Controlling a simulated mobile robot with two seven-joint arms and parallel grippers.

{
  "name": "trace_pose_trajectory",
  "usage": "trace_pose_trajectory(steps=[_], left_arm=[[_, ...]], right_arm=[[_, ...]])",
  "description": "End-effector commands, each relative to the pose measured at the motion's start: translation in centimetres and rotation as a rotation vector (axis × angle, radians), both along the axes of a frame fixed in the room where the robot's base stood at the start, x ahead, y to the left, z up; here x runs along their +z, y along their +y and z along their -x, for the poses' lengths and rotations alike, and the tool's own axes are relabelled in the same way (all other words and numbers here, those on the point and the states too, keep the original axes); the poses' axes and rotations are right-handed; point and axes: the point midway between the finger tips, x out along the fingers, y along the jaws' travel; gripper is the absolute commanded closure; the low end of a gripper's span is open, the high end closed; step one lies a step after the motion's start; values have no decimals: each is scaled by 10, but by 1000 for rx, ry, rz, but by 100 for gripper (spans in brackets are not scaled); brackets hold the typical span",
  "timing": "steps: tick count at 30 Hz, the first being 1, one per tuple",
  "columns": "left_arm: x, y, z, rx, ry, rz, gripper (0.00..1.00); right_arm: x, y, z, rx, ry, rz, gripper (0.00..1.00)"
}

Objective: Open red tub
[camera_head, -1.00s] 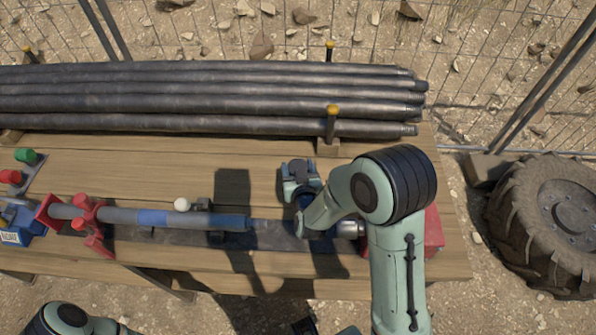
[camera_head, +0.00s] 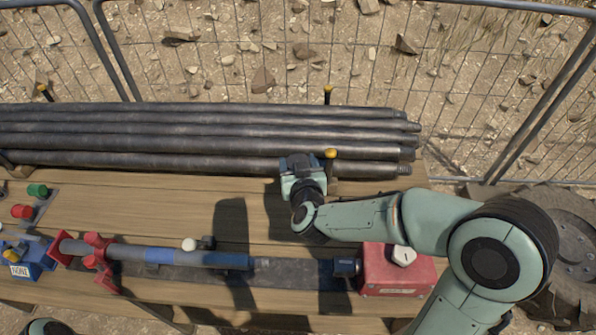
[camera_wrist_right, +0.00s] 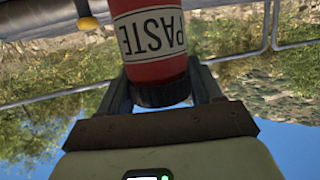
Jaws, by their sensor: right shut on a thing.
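The red tub (camera_wrist_right: 148,35) shows in the right wrist view, with a white label reading PASTE, upside down in that picture. Its black lid (camera_wrist_right: 160,94) is at the end nearest my palm. My right gripper (camera_wrist_right: 160,90) is shut on the black lid, one finger on each side. In the head view my right gripper (camera_head: 300,166) is over the back part of the bench, near the pipes. I cannot make out the tub there. My left gripper is out of view.
Several dark pipes (camera_head: 200,143) lie along the back of the wooden bench (camera_head: 160,200). A long grey and blue tool (camera_head: 190,257) lies in front, with a red box (camera_head: 382,273) to its right. Wire fencing stands behind. A large tyre (camera_head: 575,230) is at the right.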

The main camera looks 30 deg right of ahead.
Motion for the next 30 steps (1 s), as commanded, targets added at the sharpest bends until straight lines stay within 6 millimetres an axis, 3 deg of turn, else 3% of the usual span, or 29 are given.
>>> trace_pose_trajectory(steps=[10, 11, 15, 25, 30], left_arm=[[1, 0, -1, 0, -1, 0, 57], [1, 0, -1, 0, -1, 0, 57], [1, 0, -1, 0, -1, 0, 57], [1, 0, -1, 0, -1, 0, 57], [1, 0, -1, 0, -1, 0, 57]], right_arm=[[5, 0, 0, 0, -2, 0, 81], [5, 0, 0, 0, -2, 0, 45], [4, 0, 0, 0, -3, 0, 90], [0, 1, -2, 5, 1, 2, 90], [-34, 13, -14, 52, 10, 6, 90]])
